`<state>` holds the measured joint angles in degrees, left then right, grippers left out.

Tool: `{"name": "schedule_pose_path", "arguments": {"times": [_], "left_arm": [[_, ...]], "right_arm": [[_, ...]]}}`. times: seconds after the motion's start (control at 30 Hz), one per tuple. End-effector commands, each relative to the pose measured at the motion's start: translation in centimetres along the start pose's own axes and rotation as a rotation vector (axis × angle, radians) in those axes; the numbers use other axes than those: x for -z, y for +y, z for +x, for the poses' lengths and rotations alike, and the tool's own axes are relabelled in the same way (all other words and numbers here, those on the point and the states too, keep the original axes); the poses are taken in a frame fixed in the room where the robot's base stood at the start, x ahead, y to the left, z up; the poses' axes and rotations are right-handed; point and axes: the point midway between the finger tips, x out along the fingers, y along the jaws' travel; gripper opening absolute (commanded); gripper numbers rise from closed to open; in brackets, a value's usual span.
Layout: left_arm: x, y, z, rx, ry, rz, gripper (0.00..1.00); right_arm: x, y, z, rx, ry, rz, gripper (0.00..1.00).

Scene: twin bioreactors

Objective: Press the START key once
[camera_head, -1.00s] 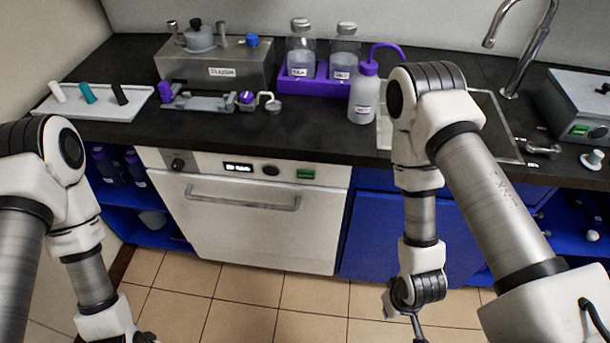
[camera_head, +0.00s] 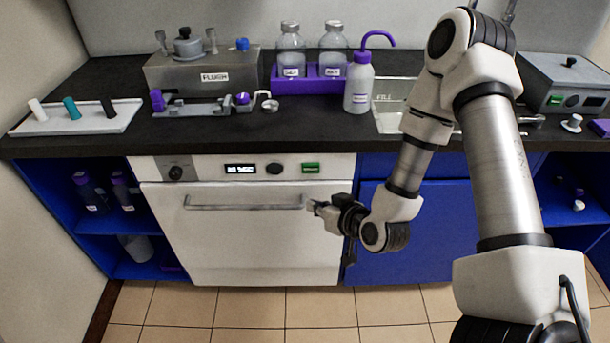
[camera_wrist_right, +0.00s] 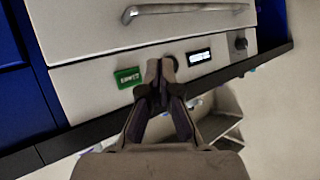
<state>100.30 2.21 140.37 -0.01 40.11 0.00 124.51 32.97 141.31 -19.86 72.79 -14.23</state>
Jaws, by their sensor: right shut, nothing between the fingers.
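The green key (camera_head: 311,168) sits at the right of the white front panel (camera_head: 215,170) of the built-in washer; its lettering is too small to read. It also shows in the right wrist view (camera_wrist_right: 127,77), where the picture is upside down. My right gripper (camera_head: 314,208) is shut and empty, in front of the washer door, below the key and near the right end of the door handle. In the wrist view its fingertips (camera_wrist_right: 160,66) overlap the panel between the green key and the round black knob (camera_wrist_right: 172,63). My left gripper is out of view.
The door handle (camera_head: 244,206) sticks out below the panel. The dark worktop (camera_head: 210,128) edge overhangs above it. A grey box (camera_head: 570,80) at the right carries another green key (camera_head: 555,100). The floor (camera_head: 255,306) before the washer is clear.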

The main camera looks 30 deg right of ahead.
Motion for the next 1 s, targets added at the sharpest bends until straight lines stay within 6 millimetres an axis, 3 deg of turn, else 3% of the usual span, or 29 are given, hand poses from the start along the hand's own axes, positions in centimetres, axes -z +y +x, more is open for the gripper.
{"name": "schedule_pose_path", "arguments": {"times": [0.27, 0.8, 1.0], "left_arm": [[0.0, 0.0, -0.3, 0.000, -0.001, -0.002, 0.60], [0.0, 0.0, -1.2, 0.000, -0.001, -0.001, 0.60], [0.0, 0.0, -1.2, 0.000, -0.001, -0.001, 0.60]], "right_arm": [[0.4, 0.3, 0.4, 0.000, -0.002, -0.001, 0.00], [3.9, 3.9, 5.4, 0.000, -0.002, -0.001, 0.00], [4.4, 4.4, 6.1, 0.000, -0.004, -0.002, 0.00]]}}
